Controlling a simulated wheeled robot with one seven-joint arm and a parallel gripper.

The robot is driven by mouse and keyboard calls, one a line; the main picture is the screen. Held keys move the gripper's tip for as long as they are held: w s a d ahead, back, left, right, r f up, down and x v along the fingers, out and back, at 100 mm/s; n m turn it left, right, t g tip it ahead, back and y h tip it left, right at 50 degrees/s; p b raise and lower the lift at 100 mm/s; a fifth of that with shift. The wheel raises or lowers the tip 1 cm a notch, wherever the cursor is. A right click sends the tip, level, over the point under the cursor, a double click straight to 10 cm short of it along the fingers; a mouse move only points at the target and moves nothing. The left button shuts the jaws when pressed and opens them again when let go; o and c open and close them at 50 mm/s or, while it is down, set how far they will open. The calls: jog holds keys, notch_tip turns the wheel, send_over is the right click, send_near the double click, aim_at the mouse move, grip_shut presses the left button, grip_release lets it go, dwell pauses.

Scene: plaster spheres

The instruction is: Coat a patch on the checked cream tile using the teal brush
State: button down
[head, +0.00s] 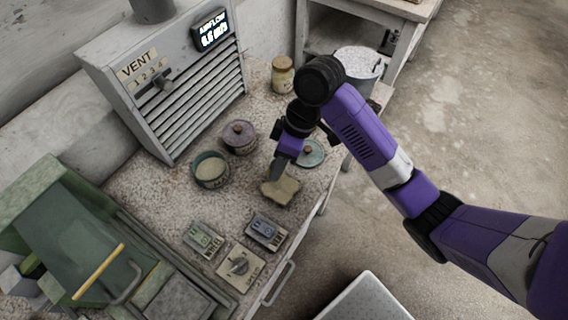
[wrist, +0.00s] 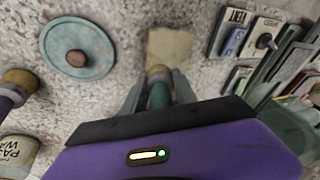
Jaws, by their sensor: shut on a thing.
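The cream tile (head: 281,191) lies on the speckled counter, just below my gripper in the head view. In the wrist view the tile (wrist: 171,47) is beyond the fingertips; a checked pattern cannot be made out. My gripper (head: 277,172) points down at the tile's far edge. In the wrist view my gripper (wrist: 159,88) is shut on the teal brush (wrist: 160,97), whose handle sits between the fingers. The brush's tan end (wrist: 158,71) points toward the tile's near edge. Whether it touches the tile I cannot tell. In the head view the fingers mostly hide the brush.
An open pot (head: 210,170), a lidded purple pot (head: 239,137), a teal lid (head: 313,153) and a jar (head: 283,75) stand around. Two small meters (head: 266,230) (head: 204,239) and a switch plate (head: 240,266) lie in front. A grey vent unit (head: 180,85) stands behind.

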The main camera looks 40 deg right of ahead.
jog(key=shift+w+f, duration=0.1)
dwell(0.3)
jog(key=shift+s+d+r, duration=0.25)
jog(key=shift+s+r, duration=0.5)
jog(key=shift+s, duration=0.1)
jog(key=shift+f, duration=0.35)
jog(key=shift+f+b, duration=0.35)
jog(key=shift+s+r, duration=0.1)
jog(key=shift+r, duration=0.05)
